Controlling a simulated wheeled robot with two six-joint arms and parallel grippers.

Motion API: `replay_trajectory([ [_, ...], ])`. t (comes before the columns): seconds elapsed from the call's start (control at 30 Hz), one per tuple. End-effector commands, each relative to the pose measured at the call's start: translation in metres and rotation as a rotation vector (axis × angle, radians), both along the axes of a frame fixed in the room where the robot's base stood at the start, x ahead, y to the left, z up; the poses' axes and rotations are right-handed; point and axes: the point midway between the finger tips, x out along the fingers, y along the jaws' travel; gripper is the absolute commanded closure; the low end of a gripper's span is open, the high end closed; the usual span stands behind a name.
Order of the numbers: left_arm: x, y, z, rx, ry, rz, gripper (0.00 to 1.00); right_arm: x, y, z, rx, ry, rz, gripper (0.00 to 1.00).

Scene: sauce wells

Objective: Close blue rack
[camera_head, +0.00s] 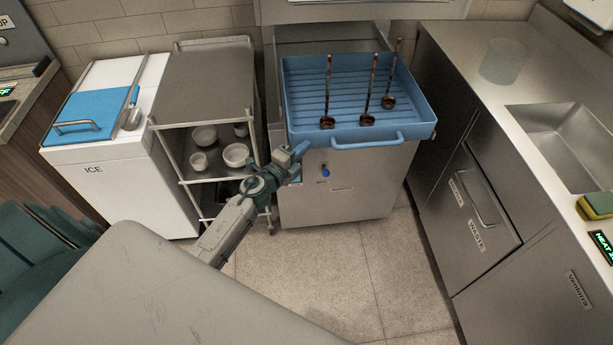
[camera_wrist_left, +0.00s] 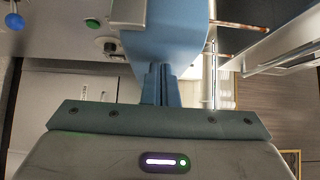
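The blue rack (camera_head: 345,62) is a shallow ribbed tray with a bar handle (camera_head: 367,141) along its front. It sits pulled out over the front of a metal cabinet (camera_head: 345,190). My left gripper (camera_head: 302,150) is at the rack's front left corner, left of the handle. In the left wrist view its fingers (camera_wrist_left: 159,84) are close together with nothing visible between them. Their tips reach up to the blue rack wall (camera_wrist_left: 165,35); I cannot tell whether they touch it. My right gripper is not in view.
Three long-handled ladles (camera_head: 370,92) stand in the rack. A shelf cart (camera_head: 205,85) with white bowls and an ice chest (camera_head: 115,165) are on the left. A steel counter (camera_head: 470,60) with a sink is on the right. Floor (camera_head: 330,270) in front is clear.

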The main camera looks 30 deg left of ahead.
Motion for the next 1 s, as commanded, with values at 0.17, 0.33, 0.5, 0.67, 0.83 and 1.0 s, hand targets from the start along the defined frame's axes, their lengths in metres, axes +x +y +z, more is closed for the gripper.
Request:
replay_trajectory([
  [0.17, 0.03, 0.02, 0.0, 0.001, -0.001, 0.002, 1.0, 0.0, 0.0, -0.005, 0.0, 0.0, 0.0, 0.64],
  [0.33, 0.057, 0.038, -0.001, 0.0, -0.001, 0.002, 1.0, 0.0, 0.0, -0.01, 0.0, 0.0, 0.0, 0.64],
  [0.5, 0.081, 0.055, -0.001, 0.001, -0.001, 0.001, 1.0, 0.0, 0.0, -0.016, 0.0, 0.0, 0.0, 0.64],
  [0.67, 0.099, 0.067, -0.001, -0.001, -0.001, 0.001, 1.0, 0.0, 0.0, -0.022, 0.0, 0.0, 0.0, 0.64],
  [0.83, 0.113, 0.077, -0.001, 0.0, 0.0, 0.001, 1.0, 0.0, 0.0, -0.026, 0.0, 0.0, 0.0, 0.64],
  [1.0, 0.121, 0.082, -0.001, 0.0, 0.0, 0.0, 1.0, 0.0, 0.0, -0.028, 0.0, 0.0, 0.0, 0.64],
])
